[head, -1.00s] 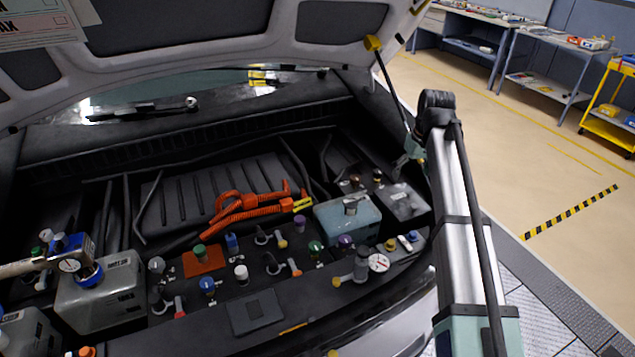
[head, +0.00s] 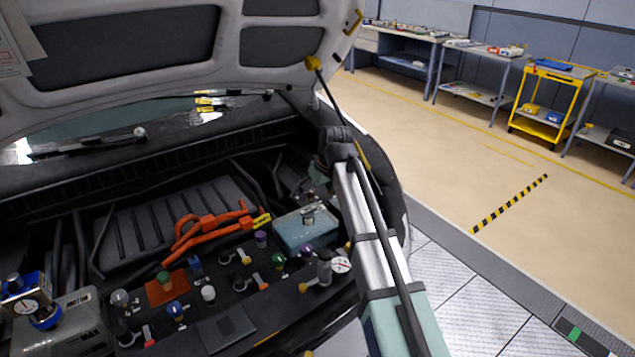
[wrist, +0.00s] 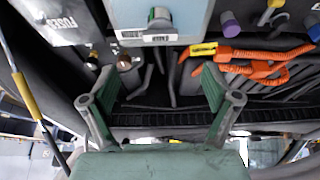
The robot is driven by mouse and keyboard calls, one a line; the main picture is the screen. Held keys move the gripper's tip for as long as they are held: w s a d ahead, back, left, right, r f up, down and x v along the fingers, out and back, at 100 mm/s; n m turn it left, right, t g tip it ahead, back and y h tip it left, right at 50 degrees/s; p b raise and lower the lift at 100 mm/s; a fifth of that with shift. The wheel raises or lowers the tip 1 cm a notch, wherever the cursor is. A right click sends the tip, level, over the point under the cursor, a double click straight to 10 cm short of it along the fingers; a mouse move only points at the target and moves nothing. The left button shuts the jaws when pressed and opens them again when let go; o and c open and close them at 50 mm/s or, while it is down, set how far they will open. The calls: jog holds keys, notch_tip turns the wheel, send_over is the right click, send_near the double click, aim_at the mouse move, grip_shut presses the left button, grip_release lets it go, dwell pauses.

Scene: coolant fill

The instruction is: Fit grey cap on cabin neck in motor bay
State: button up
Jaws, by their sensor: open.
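My gripper (wrist: 160,92) is open and empty in the wrist view, its two green-padded fingers spread above the dark rear of the motor bay. In the head view my arm mostly hides it. A grey knob-like cap (wrist: 160,18) stands on the pale blue box (wrist: 130,38), ahead of the fingertips; it also shows in the head view (head: 308,213). Two small round fittings, a brownish one (wrist: 124,63) and a dark one with a yellowish tip (wrist: 92,58), are near the left finger.
A hood strut (head: 335,100) rises near my arm. The raised hood (head: 230,70) hangs above. Open floor lies to the right.

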aim_at(308, 211)
jog(key=p+x, duration=0.2)
jog(key=x, duration=1)
jog(key=shift+f+p, duration=0.2)
jog(key=shift+p, duration=0.2)
jog(key=c, duration=1.2)
jog(key=o, duration=0.5)
jog(key=shift+c, duration=0.2)
jog(key=c, duration=0.4)
jog(key=shift+o, duration=0.2)
jog(key=shift+f, duration=0.1)
jog(key=shift+m+t+h, duration=0.3)
jog(key=shift+m+h, duration=0.3)
jog(key=shift+m, duration=1)
